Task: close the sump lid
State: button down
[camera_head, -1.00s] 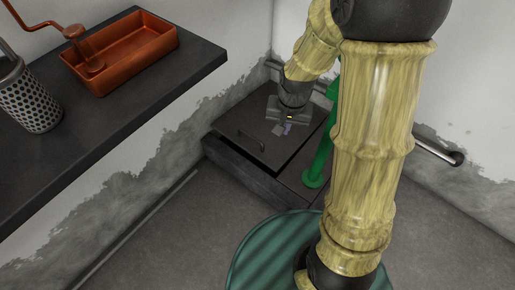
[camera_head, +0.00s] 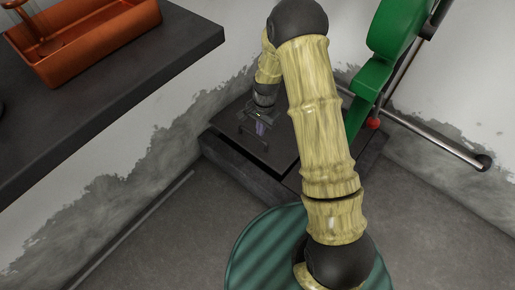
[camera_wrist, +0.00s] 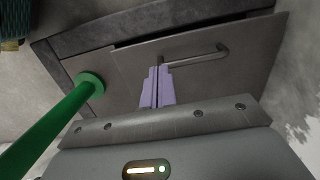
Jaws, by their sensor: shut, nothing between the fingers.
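The sump lid (camera_head: 277,150) is a dark grey plate low in the corner, partly hidden behind my arm. In the wrist view the lid (camera_wrist: 228,82) fills the middle, with a bar handle (camera_wrist: 200,57) near its far edge. A thin dark line shows between that edge and the sump frame (camera_wrist: 85,37). I cannot tell whether the lid is fully down. My gripper (camera_head: 260,128) is over the lid by the handle. Its purple fingers (camera_wrist: 157,87) are together and empty, their tips close to one end of the handle. Contact is unclear.
A green post (camera_wrist: 45,122) with a round foot stands beside the lid, part of a green upright (camera_head: 398,32) with a red knob (camera_head: 373,124). A metal rail (camera_head: 440,140) runs along the right wall. A dark shelf (camera_head: 190,45) holds an orange tray (camera_head: 100,45).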

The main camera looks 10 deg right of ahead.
aim_at(258, 156)
jog(key=f+b, duration=0.3)
jog(key=f, duration=0.1)
jog(key=f+b, duration=0.2)
jog(key=f, duration=0.3)
jog(key=s+a+f+b, duration=0.1)
jog(key=f+b, duration=0.2)
jog(key=f, duration=0.2)
jog(key=shift+b, duration=0.35)
